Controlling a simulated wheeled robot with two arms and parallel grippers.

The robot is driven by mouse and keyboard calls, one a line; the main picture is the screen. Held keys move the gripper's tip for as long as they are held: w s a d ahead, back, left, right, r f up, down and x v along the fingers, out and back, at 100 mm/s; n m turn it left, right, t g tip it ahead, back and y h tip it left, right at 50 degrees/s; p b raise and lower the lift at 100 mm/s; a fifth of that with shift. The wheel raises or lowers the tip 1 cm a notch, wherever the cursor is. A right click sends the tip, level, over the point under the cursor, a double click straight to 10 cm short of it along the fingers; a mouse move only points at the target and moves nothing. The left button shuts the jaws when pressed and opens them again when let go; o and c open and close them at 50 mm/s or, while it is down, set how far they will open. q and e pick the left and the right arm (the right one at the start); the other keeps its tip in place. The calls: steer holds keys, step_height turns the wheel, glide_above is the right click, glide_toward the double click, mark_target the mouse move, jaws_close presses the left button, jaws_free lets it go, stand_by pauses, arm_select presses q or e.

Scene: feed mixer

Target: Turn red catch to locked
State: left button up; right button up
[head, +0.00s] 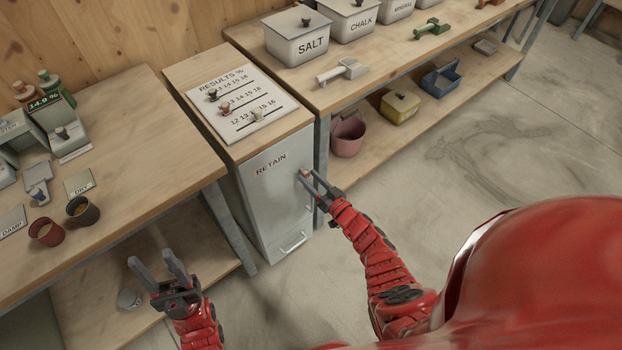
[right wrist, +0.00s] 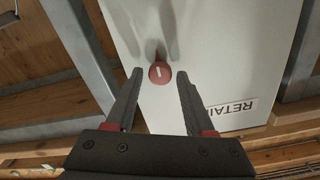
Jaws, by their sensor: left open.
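The red catch (head: 304,172) is a small round knob on the front of the grey RETAIN cabinet (head: 272,205), near its upper right. In the right wrist view the catch (right wrist: 159,72) shows its end with a short white line, tilted slightly from upright in the picture. My right gripper (head: 311,178) is at the cabinet front by the catch. In the right wrist view its open fingers (right wrist: 159,76) stand on either side of the catch, with gaps visible. My left gripper (head: 158,264) is open and empty, low in front of the left bench.
The cabinet has a bar handle (head: 293,242) low on its front and a results board (head: 240,104) on top. The left bench (head: 130,150) holds cups and scales. A pink bucket (head: 347,137) stands on the right lower shelf. The floor (head: 450,150) at right is clear.

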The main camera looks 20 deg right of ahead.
jaws_close()
